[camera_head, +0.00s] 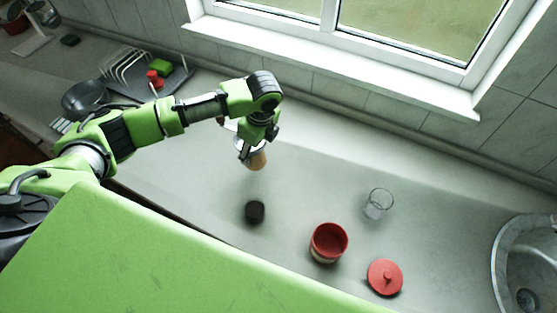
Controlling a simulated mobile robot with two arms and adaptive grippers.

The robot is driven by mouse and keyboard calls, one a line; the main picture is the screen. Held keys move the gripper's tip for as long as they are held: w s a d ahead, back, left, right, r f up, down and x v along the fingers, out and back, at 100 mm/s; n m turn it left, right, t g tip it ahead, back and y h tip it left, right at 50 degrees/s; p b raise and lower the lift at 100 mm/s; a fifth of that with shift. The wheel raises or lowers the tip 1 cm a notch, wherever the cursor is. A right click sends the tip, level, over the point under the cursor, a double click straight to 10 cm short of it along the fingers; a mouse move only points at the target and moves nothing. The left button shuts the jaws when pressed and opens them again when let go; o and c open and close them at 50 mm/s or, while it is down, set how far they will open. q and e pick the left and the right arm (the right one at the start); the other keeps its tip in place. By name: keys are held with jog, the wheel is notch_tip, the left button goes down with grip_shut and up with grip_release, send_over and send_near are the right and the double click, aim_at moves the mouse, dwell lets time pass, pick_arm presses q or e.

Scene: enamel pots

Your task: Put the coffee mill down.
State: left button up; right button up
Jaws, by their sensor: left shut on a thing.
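The coffee mill (257,160) hangs in my left gripper (251,150), with a pale upper part and a tan-brown lower part. The gripper is shut on it from above, and its fingers cover part of the mill. The mill looks to be held above the grey countertop (190,180), but I cannot tell the exact gap. My right gripper is not in view.
A small dark round object (255,212) stands just in front of the mill. To the right are an open red pot (328,243), its red lid (384,278), a clear glass (378,204) and a sink (525,270). A dish rack (125,66) stands back left.

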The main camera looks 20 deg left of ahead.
pick_arm(q)
jog(key=w+a+r+y, duration=0.1)
jog(key=a+r, duration=0.1)
jog(key=a, duration=0.4)
jog(key=f+b, duration=0.4)
jog(key=b, duration=0.1)
jog(key=f+b, duration=0.2)
jog(key=f, duration=0.1)
jog(key=shift+w+d, duration=0.15)
jog(key=shift+d, duration=0.1)
jog(key=shift+f+b, duration=0.3)
jog(key=shift+f, duration=0.2)
jog(key=o, duration=1.7)
jog(key=shift+d, duration=0.1)
